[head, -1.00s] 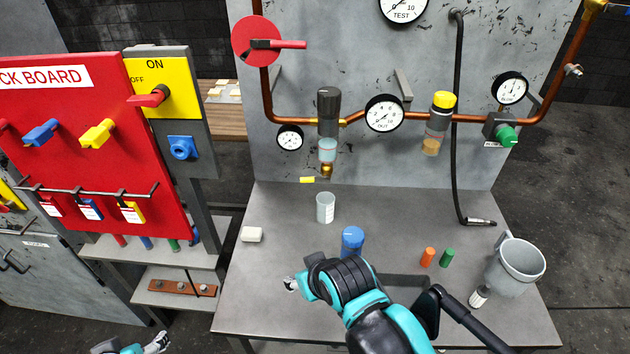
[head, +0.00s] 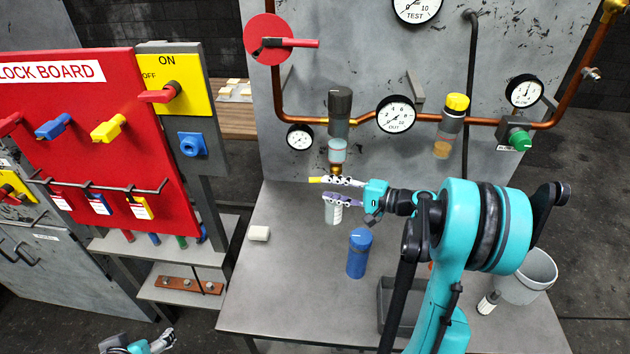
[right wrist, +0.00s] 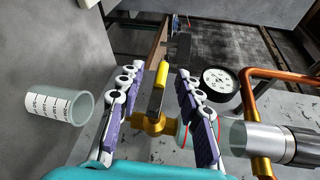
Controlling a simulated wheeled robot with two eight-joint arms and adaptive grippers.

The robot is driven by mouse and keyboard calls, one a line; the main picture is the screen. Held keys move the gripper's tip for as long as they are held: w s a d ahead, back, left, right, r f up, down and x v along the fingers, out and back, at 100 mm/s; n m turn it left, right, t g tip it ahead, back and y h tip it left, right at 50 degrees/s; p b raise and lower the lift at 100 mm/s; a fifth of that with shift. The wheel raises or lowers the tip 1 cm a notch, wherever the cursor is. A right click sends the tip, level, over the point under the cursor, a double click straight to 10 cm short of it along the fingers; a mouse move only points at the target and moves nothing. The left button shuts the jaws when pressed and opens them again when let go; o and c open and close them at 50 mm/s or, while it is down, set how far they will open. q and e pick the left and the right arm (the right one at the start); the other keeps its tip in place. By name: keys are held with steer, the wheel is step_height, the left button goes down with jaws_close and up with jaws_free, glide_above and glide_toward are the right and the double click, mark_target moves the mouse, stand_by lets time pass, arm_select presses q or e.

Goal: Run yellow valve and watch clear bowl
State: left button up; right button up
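The yellow valve handle (head: 318,180) sits on a brass drain valve below the clear bowl (head: 338,152), which hangs under a dark cylinder on the grey panel. The bowl shows a pale bluish tint. My right gripper (head: 336,190) is open at the valve. In the right wrist view its fingers (right wrist: 157,85) stand on either side of the yellow handle (right wrist: 162,75) and brass valve body (right wrist: 153,123), with gaps visible. The clear bowl (right wrist: 232,136) is behind the right finger, partly hidden. My left gripper (head: 156,344) is at the bottom edge, partly cut off.
A graduated beaker (head: 333,215) stands below the valve, close to my right fingers. A red lock board (head: 95,140) stands left.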

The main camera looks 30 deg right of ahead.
mark_target(315, 180)
steer(key=shift+t, duration=0.4)
steer(key=shift+w+d+b+x, duration=0.2)
steer(key=shift+b+x, duration=0.15)
steer(key=shift+x, duration=0.75)
steer(key=shift+w+d+b+x, duration=0.1)
steer(key=shift+d+b+x, duration=0.15)
steer(key=shift+x, duration=0.85)
steer(key=shift+w+d+b+x, duration=0.15)
steer(key=shift+b+x, duration=0.25)
steer(key=shift+x, duration=0.7)
steer(key=shift+s, duration=0.1)
jaws_close()
